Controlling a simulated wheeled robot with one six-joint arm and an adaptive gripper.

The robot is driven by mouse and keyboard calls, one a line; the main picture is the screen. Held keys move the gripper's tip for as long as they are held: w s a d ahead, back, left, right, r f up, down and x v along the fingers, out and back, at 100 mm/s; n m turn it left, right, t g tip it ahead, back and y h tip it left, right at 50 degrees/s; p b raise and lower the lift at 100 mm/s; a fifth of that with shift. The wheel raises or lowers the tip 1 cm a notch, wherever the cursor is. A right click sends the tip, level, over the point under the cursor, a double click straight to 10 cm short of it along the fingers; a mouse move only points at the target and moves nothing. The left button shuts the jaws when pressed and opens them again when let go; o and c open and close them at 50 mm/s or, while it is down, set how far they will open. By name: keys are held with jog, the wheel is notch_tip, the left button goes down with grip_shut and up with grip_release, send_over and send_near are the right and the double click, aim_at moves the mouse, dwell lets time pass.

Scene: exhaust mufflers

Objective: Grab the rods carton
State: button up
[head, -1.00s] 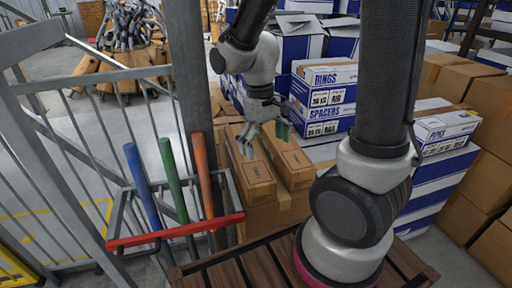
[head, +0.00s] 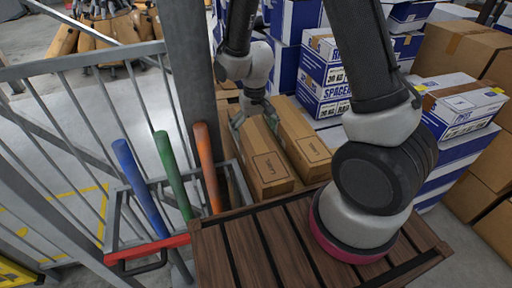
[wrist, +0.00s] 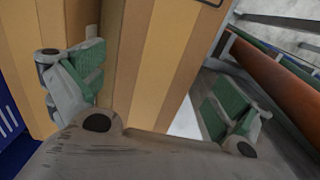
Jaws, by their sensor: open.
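Two long brown cartons lie side by side beyond the slatted wooden top, a left one (head: 262,172) and a right one (head: 303,148). Their label print is too small to read, so I cannot tell which is the rods carton. My gripper (head: 254,116) is at the far end of the left carton. In the wrist view my gripper (wrist: 155,100) is open, with green pads on its fingers. One carton (wrist: 165,55) shows between them. The left finger is by the gap to the other carton (wrist: 40,35), the right finger beside the outer side.
Blue, green and orange bars (head: 207,165) stand in a rack with a red front rail (head: 150,246), left of the cartons. A grey post (head: 190,75) rises close to my arm. Blue-and-white boxes marked SPACERS (head: 322,98) are stacked behind. The slatted wooden top (head: 265,250) is in front.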

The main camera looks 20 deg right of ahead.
aim_at(255, 138)
notch_tip(255, 138, down, 5)
jog(key=shift+d+r, duration=0.1)
jog(key=shift+d, duration=0.05)
jog(key=shift+c, duration=0.4)
jog(key=c, duration=1.4)
jog(key=shift+r, duration=0.1)
jog(key=shift+c, duration=0.2)
